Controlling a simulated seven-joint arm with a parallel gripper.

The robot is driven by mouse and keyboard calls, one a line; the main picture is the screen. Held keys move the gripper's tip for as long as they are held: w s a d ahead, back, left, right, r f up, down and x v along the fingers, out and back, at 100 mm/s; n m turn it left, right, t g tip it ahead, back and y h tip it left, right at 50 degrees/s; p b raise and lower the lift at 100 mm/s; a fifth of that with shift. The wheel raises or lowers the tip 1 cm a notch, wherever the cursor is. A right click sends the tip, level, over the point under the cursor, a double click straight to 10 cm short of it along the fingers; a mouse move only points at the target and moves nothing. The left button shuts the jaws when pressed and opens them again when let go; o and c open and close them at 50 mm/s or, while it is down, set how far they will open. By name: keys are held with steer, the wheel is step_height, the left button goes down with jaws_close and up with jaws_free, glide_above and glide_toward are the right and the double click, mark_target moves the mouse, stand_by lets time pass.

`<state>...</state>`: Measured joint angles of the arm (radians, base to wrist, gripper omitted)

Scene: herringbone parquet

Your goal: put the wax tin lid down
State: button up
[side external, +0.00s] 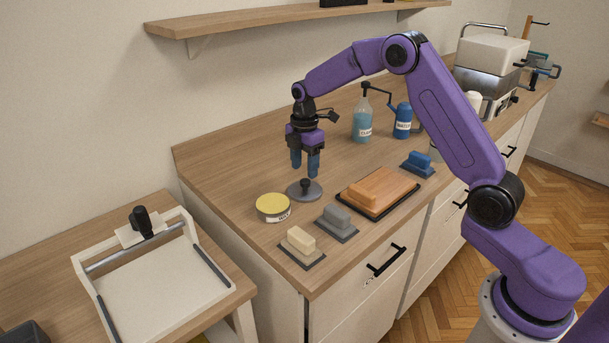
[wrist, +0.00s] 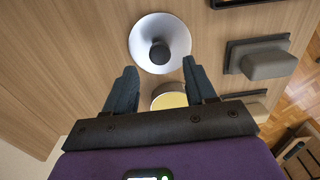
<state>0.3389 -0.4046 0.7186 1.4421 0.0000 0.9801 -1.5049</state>
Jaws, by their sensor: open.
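The wax tin lid (side external: 305,194), a grey disc with a dark knob, lies flat on the wooden counter, knob up. In the wrist view the lid (wrist: 174,35) shows whole, beyond the fingertips. My gripper (side external: 305,172) points down over the lid with its fingers apart and nothing between them. Its tips look just above the knob; the exact gap is hard to tell. In the wrist view my gripper (wrist: 160,72) is also open. The wax tin (side external: 273,208), with a yellow top, stands uncovered just left of the lid. The wrist view shows part of the tin (wrist: 170,100).
A grey block (side external: 337,221), a cream block (side external: 301,243) and an orange block on a dark tray (side external: 378,192) lie toward the counter's front edge. A blue block (side external: 418,163) is farther right. The counter left of the tin is clear.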

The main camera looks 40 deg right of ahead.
mark_target(305, 181)
step_height(305, 181, up, 8)
steer(key=s+a+r+m, duration=0.1)
steer(key=s+a, duration=0.5)
steer(key=s, duration=0.4)
steer(key=s+a+r+m, duration=0.2)
steer(key=s+a, duration=0.3)
steer(key=s, duration=0.5)
steer(key=s+d+f+m, duration=0.1)
steer(key=s+d, duration=0.1)
steer(key=s, duration=0.8)
steer(key=s+d+f+m, duration=0.1)
steer(key=s+d+f, duration=0.1)
steer(key=s, duration=0.9)
steer(key=shift+f, duration=0.25)
